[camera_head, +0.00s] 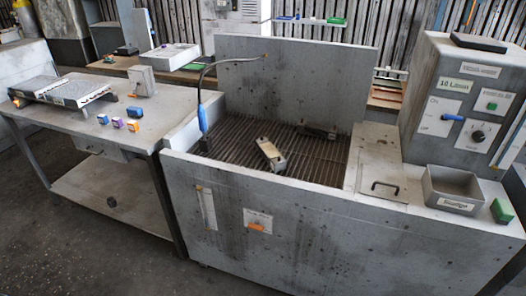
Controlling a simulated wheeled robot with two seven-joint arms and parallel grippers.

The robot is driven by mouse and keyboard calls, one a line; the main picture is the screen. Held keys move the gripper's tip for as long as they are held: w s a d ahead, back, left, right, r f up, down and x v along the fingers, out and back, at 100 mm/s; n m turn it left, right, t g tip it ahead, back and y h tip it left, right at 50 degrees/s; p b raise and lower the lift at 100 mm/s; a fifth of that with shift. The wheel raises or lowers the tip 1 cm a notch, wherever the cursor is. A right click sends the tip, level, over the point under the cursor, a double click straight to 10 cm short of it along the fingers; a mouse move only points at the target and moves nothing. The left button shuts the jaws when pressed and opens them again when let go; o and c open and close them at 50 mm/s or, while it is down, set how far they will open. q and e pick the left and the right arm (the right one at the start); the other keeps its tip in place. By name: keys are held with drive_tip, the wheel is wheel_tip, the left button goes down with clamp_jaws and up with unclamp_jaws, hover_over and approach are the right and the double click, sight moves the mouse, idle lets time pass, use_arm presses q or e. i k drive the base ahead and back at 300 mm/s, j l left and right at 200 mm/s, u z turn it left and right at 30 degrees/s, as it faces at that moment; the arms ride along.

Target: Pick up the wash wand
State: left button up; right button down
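The wash wand (203,119) has a blue handle and hangs upright at the left end of the wash basin, over the slatted grate. A dark curved hose (225,61) runs from its top up to the basin's back wall. A small beige metal part, perhaps the blower housing (270,154), lies tilted on the grate. Neither of my grippers shows in the head view, so I cannot see their state.
The wash basin (250,215) has raised walls and a tall back panel (300,85). A control box (465,105) and an open grey bin (455,188) stand at its right. A side table (85,135) at left holds small coloured boxes (117,122) and a grey-topped unit (80,93).

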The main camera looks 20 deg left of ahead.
sight(201, 111)
drive_tip(key=i+j, duration=0.2)
drive_tip(key=j, duration=0.2)
drive_tip(key=i+j, duration=0.15)
drive_tip(key=j, duration=0.2)
drive_tip(key=i+j, duration=0.2)
drive_tip(key=j, duration=0.2)
drive_tip(key=i+j+u, duration=0.1)
drive_tip(key=j, duration=0.25)
drive_tip(key=i+j, duration=0.45)
drive_tip(key=j, duration=0.3)
